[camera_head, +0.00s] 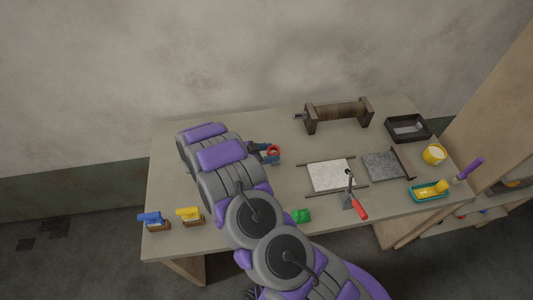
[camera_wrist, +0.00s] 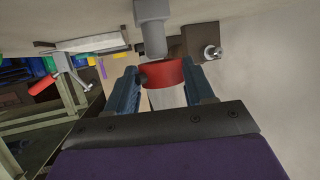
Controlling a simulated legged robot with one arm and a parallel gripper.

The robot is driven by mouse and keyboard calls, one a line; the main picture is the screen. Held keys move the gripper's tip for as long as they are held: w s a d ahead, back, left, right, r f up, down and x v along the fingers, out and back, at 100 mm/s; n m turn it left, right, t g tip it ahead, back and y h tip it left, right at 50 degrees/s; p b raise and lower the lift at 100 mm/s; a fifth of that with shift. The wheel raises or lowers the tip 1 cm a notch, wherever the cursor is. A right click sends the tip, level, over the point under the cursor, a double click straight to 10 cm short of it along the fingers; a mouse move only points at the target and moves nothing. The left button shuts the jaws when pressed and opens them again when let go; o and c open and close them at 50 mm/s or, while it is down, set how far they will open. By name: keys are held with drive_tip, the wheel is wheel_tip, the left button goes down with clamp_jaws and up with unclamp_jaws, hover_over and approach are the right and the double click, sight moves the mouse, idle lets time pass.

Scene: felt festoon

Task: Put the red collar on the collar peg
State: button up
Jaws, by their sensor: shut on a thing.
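The red collar (camera_wrist: 167,74) is a short ring with a small dark knob on its side. It sits between the two blue fingers of my gripper (camera_wrist: 164,86), which is shut on it. In the head view the collar (camera_head: 274,150) and my gripper (camera_head: 267,155) are over the left-middle of the table. The wrist view looks upside down, with the tabletop along its top. A grey stepped post (camera_wrist: 152,28), apparently the collar peg, comes from the tabletop, and its rounded tip overlaps the collar's rim. I cannot tell whether the tip is inside the ring.
A wooden roller stand (camera_head: 338,114) is at the back. Blue (camera_head: 152,220) and yellow (camera_head: 188,215) brushes stand front left. A black tray (camera_head: 407,128) is back right.

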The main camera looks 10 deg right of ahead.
drive_tip(key=shift+d+r, duration=0.1)
drive_tip(key=shift+r, duration=0.15)
drive_tip(key=shift+a, duration=0.2)
drive_tip(key=shift+a, duration=0.25)
drive_tip(key=shift+d, duration=0.95)
drive_tip(key=shift+a, duration=0.25)
drive_tip(key=shift+d, duration=0.1)
drive_tip(key=shift+f+b, duration=0.7)
drive_tip(key=shift+f, duration=0.8)
